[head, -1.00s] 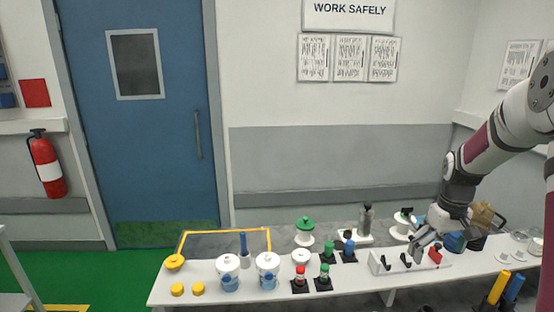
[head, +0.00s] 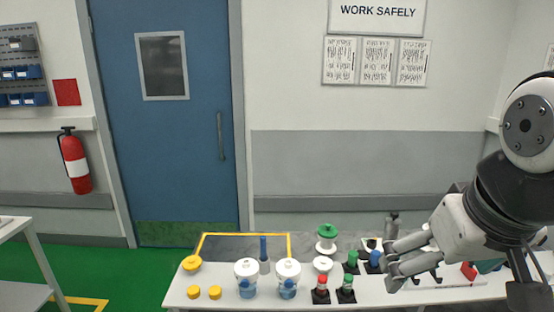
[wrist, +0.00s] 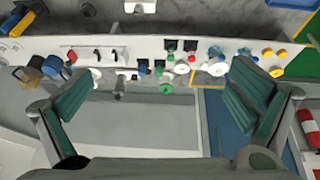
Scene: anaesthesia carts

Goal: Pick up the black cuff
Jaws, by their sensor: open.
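My gripper (head: 395,262) is open and empty, above the right part of the white table in the head view. In the wrist view its wide-apart green-padded fingers (wrist: 165,72) have the table between and beyond them. I cannot identify the black cuff with certainty. A dark rounded item (wrist: 10,76) lies at the far left of the wrist view, beside a brown item (wrist: 34,66) and a blue one (wrist: 52,66). It is small and blurred. In the head view my arm hides that end of the table.
A white rack (wrist: 84,55) with black hooks stands near a red item (wrist: 71,54). A green-topped spool (head: 326,244) stands behind.

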